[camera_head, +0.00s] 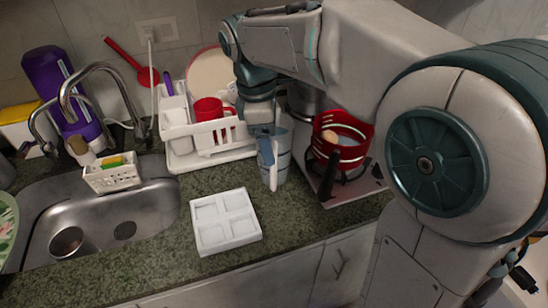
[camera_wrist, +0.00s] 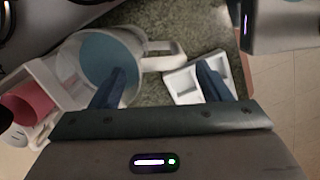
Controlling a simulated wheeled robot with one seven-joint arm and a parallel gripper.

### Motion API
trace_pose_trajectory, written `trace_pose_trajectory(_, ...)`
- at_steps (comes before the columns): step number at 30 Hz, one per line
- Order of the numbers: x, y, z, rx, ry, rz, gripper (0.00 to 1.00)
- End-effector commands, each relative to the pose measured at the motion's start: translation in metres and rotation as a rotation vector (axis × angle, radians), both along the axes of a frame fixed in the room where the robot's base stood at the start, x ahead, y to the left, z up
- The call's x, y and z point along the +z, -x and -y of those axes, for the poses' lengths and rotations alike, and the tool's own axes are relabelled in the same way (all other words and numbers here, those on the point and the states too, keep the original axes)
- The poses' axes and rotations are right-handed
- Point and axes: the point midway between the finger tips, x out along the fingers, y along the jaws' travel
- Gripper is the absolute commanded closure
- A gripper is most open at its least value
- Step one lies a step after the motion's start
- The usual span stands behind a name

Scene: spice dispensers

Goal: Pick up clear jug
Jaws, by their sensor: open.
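The clear jug (camera_head: 282,167) stands upright on the counter beside the dish rack, partly hidden behind my gripper (camera_head: 268,150). In the wrist view the jug (camera_wrist: 72,60) is seen from above, with a bluish inside and its handle (camera_wrist: 165,47) pointing right. My gripper (camera_wrist: 160,68) is open, with its fingers apart. In that picture the left finger overlaps the jug's opening and the right finger lies outside it. The jug's wall and handle show between them. I cannot tell whether either finger touches the jug.
A white dish rack (camera_head: 212,153) with a red mug (camera_head: 208,109) is left of the jug. A red pot (camera_head: 350,150) on a stove is to the right. A white divided tray (camera_head: 225,222) lies in front. The sink (camera_head: 95,225) is at left.

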Motion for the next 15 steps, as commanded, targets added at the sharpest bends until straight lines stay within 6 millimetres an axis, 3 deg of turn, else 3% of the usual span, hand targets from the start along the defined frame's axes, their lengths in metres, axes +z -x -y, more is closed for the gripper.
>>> trace_pose_trajectory(10,-0.041,0.009,0.008,0.000,0.001,-0.002,0.30)
trace_pose_trajectory(15,-0.052,0.009,0.009,-0.001,0.000,0.000,0.30)
